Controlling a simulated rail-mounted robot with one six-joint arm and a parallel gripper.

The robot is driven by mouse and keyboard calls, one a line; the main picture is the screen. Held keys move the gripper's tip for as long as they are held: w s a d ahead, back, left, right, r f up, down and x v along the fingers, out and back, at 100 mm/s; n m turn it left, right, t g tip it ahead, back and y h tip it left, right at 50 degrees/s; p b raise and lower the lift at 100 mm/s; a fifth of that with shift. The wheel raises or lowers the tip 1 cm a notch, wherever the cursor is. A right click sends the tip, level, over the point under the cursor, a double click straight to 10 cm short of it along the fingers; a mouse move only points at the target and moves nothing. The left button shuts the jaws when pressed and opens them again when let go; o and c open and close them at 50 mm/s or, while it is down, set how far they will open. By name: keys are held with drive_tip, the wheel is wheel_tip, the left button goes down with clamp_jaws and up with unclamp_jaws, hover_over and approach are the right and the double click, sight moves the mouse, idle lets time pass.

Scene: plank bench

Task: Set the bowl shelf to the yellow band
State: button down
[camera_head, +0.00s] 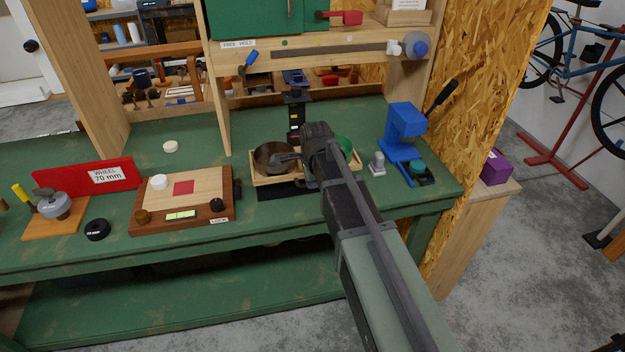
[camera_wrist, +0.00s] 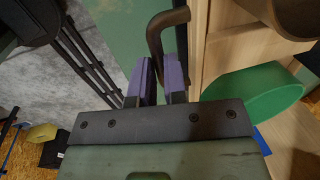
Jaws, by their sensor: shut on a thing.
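The bowl shelf is a pale wooden tray (camera_head: 258,181) at the back middle of the bench, with a brown bowl (camera_head: 268,160) and a green bowl (camera_head: 344,144) on it. Behind it stands a black post (camera_head: 296,112) with small coloured marks; which mark the shelf is level with, I cannot tell. My gripper (camera_head: 298,158) is at the shelf's front, its fingertips hard to make out there. In the wrist view my gripper's purple fingers (camera_wrist: 160,72) are shut on a dark curved handle (camera_wrist: 155,32) beside the shelf's wooden edge (camera_wrist: 198,40). The green bowl (camera_wrist: 255,95) is to the right.
A blue machine (camera_head: 404,122) and a small grey piece (camera_head: 378,164) stand to the right of the shelf. A wooden board with a red square (camera_head: 183,188) lies to the left. A wooden upright (camera_head: 217,110) and overhead rail (camera_head: 330,50) frame the space.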

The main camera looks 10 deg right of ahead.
drive_tip(key=shift+r, duration=0.2)
drive_tip(key=c, duration=1.4)
unclamp_jaws()
drive_tip(key=shift+c, duration=0.2)
wheel_tip(320, 180, up, 11)
drive_tip(key=s+p, duration=0.2)
drive_tip(key=p, duration=0.8)
drive_tip(key=shift+f, duration=0.2)
